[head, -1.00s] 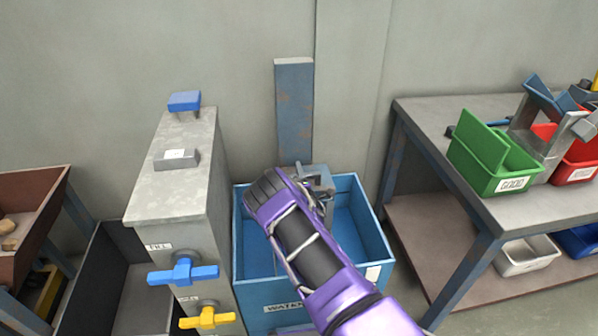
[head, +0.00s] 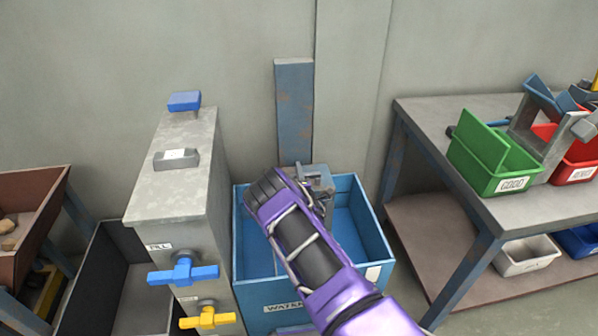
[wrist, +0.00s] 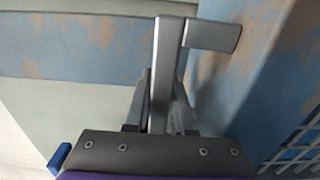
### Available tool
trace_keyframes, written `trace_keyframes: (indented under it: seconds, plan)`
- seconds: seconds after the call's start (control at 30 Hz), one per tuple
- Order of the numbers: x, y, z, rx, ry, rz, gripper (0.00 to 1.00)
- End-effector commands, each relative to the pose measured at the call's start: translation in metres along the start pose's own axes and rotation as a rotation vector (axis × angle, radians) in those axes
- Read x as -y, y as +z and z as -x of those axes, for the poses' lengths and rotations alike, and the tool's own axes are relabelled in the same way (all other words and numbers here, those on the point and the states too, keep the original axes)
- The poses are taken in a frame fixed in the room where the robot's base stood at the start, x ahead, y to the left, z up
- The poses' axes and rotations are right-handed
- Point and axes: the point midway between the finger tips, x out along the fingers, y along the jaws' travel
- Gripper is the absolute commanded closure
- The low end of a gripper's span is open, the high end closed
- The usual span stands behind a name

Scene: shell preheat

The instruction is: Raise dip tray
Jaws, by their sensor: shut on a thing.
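The blue water tank (head: 376,238) stands against the wall, with an upright blue post (head: 294,110) behind it. My purple arm reaches over the tank and hides much of its inside. A grey metal bracket (head: 318,180) shows at the foot of the post. In the wrist view my gripper (wrist: 160,112) is shut on a grey metal handle (wrist: 164,50), which has a short bar bending right at its top. A wire mesh (wrist: 293,150), perhaps part of the dip tray, shows at the lower right. The rest of the tray is hidden; its height in the tank cannot be told.
A grey cabinet (head: 175,190) with a blue valve handle (head: 184,271) and a yellow one (head: 207,317) stands close left of the tank. A workbench (head: 425,115) with a green bin (head: 490,165) and a red bin (head: 578,165) stands at right.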

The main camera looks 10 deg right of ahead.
Motion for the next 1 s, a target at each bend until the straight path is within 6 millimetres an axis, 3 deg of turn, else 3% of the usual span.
trace_keyframes:
  seconds: [0.27,0.8,1.0]
  plan:
    - [-0.031,0.000,-0.001,0.001,0.006,-0.002,1.00]
    - [-0.171,0.000,-0.001,0.001,0.010,-0.002,1.00]
    - [-0.214,0.000,-0.001,0.000,0.009,-0.003,1.00]
